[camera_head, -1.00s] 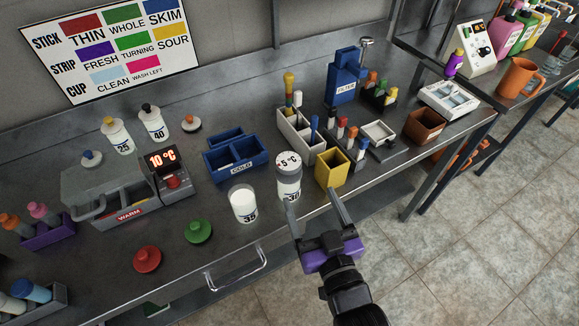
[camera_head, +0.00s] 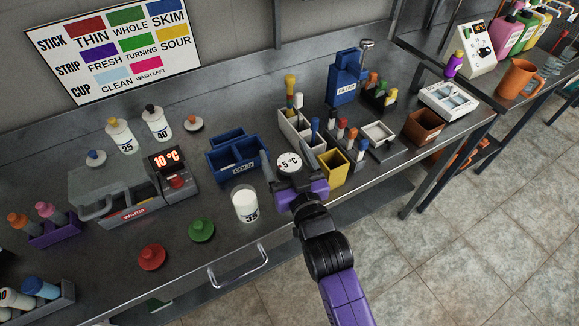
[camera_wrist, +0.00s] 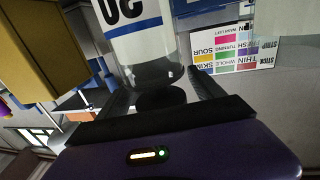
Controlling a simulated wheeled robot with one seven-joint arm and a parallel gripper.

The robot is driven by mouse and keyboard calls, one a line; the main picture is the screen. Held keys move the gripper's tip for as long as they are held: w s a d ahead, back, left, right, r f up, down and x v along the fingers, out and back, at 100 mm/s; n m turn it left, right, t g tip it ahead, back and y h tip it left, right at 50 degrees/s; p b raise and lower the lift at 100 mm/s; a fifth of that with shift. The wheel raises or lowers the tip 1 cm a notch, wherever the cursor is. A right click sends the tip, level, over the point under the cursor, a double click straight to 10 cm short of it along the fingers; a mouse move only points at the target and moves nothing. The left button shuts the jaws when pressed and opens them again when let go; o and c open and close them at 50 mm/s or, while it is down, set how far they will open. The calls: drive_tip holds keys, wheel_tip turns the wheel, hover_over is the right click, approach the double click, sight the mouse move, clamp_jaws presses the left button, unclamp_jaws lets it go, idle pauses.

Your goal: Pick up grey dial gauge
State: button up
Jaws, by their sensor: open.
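The grey dial gauge (camera_head: 290,163) has a round white face reading 5 °C. It sits on top of the jar marked 30, which is mostly hidden by my gripper in the head view. My gripper (camera_head: 288,158) is open, with one finger on each side of the gauge. In the wrist view, which looks upside down, the jar (camera_wrist: 139,38) with its blue stripe fills the upper middle. A dark round part (camera_wrist: 161,97), probably the gauge, lies between the fingers. I cannot tell whether the fingers touch it.
A jar marked 35 (camera_head: 245,204) stands close to the left. The yellow bin (camera_head: 334,167) is close on the right, and the blue COLD box (camera_head: 237,158) is behind left. Green (camera_head: 201,229) and red (camera_head: 151,257) lids lie in front left. The bench handle (camera_head: 240,270) juts out in front.

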drive_tip(key=c, duration=1.6)
drive_tip(key=shift+r, duration=0.15)
